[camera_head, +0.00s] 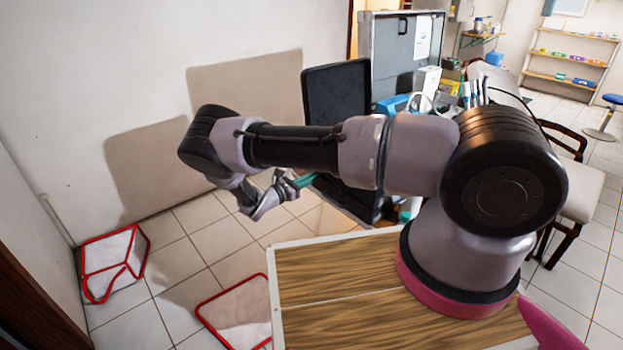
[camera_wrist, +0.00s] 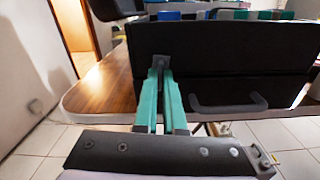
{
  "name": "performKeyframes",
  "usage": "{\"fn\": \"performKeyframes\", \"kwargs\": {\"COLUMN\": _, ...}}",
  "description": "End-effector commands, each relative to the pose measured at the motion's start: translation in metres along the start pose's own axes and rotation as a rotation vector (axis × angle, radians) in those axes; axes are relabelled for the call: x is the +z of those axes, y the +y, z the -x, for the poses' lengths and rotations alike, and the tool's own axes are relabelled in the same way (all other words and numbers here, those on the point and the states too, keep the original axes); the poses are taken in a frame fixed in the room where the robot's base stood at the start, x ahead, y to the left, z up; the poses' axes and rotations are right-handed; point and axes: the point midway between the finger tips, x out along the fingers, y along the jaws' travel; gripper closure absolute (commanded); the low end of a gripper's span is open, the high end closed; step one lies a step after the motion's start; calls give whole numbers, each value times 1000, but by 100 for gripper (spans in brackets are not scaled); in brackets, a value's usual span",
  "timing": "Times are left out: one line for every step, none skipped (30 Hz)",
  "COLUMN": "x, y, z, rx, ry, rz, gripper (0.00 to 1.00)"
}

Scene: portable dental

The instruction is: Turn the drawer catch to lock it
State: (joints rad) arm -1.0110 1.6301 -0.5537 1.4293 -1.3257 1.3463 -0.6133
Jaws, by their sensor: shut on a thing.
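In the wrist view, a dark drawer unit (camera_wrist: 225,48) faces me, with a dark bar handle (camera_wrist: 228,103) low on its front. My gripper (camera_wrist: 160,68) has teal fingers that meet at their tips near the left part of this front. A small grey piece, which looks like the drawer catch (camera_wrist: 159,61), sits between the fingertips. The fingers hide part of it, and I cannot tell its exact angle. In the head view my gripper (camera_head: 304,180) shows as teal fingers by the dark unit, and the catch is hidden.
A wooden tabletop (camera_wrist: 105,82) extends left of the unit. In the head view, a black panel (camera_head: 337,92) and a grey case (camera_head: 400,50) stand behind my arm. Two red-edged white items (camera_head: 112,262) (camera_head: 240,313) lie on the tiled floor to the left. Tiles between are clear.

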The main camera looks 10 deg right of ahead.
Motion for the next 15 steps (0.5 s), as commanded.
{"fn": "performKeyframes", "kwargs": {"x": -1, "y": 0, "z": 2, "rx": 2, "ry": 3, "rz": 26, "gripper": 100}}
{"fn": "performKeyframes", "kwargs": {"x": -1, "y": 0, "z": 2, "rx": 2, "ry": 3, "rz": 41, "gripper": 100}}
{"fn": "performKeyframes", "kwargs": {"x": -1, "y": 0, "z": 2, "rx": 2, "ry": 3, "rz": 60, "gripper": 100}}
{"fn": "performKeyframes", "kwargs": {"x": -1, "y": 0, "z": 2, "rx": 2, "ry": 3, "rz": 72, "gripper": 100}}
{"fn": "performKeyframes", "kwargs": {"x": -1, "y": 0, "z": 2, "rx": 2, "ry": 3, "rz": 83, "gripper": 100}}
{"fn": "performKeyframes", "kwargs": {"x": -1, "y": 0, "z": 2, "rx": 2, "ry": 3, "rz": 97, "gripper": 100}}
{"fn": "performKeyframes", "kwargs": {"x": -1, "y": 0, "z": 2, "rx": 2, "ry": 3, "rz": 105, "gripper": 100}}
{"fn": "performKeyframes", "kwargs": {"x": -1, "y": 0, "z": 2, "rx": 2, "ry": 3, "rz": 113, "gripper": 100}}
{"fn": "performKeyframes", "kwargs": {"x": -1, "y": 0, "z": 2, "rx": 2, "ry": 3, "rz": 123, "gripper": 100}}
{"fn": "performKeyframes", "kwargs": {"x": -1, "y": 0, "z": 2, "rx": 2, "ry": 3, "rz": 128, "gripper": 100}}
{"fn": "performKeyframes", "kwargs": {"x": -1, "y": 0, "z": 2, "rx": 2, "ry": 3, "rz": 133, "gripper": 100}}
{"fn": "performKeyframes", "kwargs": {"x": -1, "y": 0, "z": 2, "rx": 2, "ry": 3, "rz": 138, "gripper": 100}}
{"fn": "performKeyframes", "kwargs": {"x": -1, "y": 0, "z": 2, "rx": 2, "ry": 3, "rz": 141, "gripper": 100}}
{"fn": "performKeyframes", "kwargs": {"x": -1, "y": 0, "z": 2, "rx": 2, "ry": 3, "rz": 144, "gripper": 100}}
{"fn": "performKeyframes", "kwargs": {"x": -1, "y": 0, "z": 2, "rx": 2, "ry": 3, "rz": 146, "gripper": 100}}
